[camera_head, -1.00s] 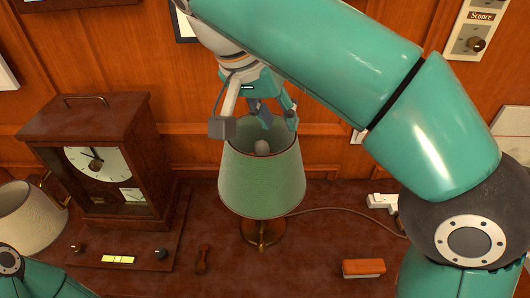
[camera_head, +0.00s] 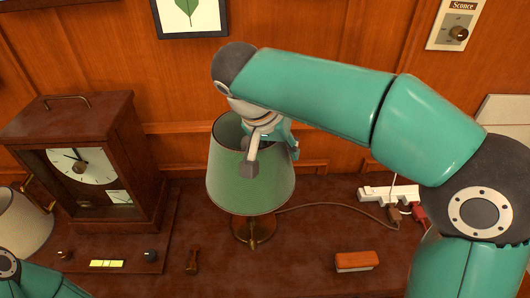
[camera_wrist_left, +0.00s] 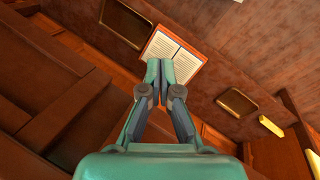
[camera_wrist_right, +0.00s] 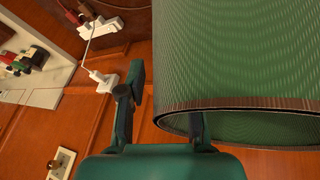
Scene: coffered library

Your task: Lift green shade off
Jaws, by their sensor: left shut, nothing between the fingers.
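The green shade (camera_head: 238,190) sits upright on the brass lamp (camera_head: 254,230) on the desk. It fills the upper right of the right wrist view (camera_wrist_right: 240,60). My right gripper (camera_head: 272,160) is open at the shade's top rim. In the right wrist view one finger is outside the shade wall, apart from it; the other reaches in past the rim, its tip hidden by the wall. My left gripper (camera_wrist_left: 160,72) is shut and empty, away from the lamp. Its fingers are not in the head view.
A wooden clock (camera_head: 84,165) stands left of the lamp, beside a cream shade (camera_head: 20,222). A red-brown block (camera_head: 354,261) lies front right. A white power strip (camera_head: 388,193) and a cord (camera_head: 320,205) lie behind it. The left wrist view shows an open book (camera_wrist_left: 175,50).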

